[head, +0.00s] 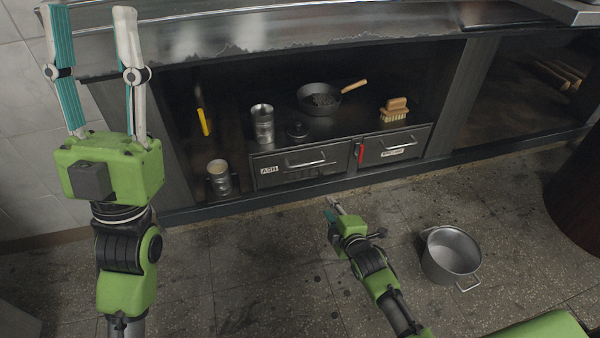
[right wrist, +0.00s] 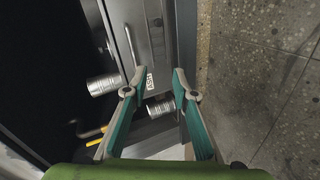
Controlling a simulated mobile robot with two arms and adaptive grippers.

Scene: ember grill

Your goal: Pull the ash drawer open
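The ash drawer (head: 300,177) is a grey metal front with an "ASH" label at its left end and a bar handle (head: 305,162). It looks closed, about level with the drawer beside it. In the right wrist view the ash drawer (right wrist: 138,22) appears turned, with its label near the fingertips. My right gripper (head: 333,203) is low in front of the drawers, below the ash drawer's right end. In the right wrist view my right gripper (right wrist: 159,72) is open and empty, apart from the handle. My left gripper (head: 88,12) is open, empty and raised at far left.
A second drawer (head: 405,144) is to the right, with a red-handled item (head: 360,153) between them. Above stand a can (head: 263,124), a pan (head: 318,98) and a brush (head: 395,110). Another can (head: 219,177) stands left. A metal pot (head: 450,257) is on the floor right.

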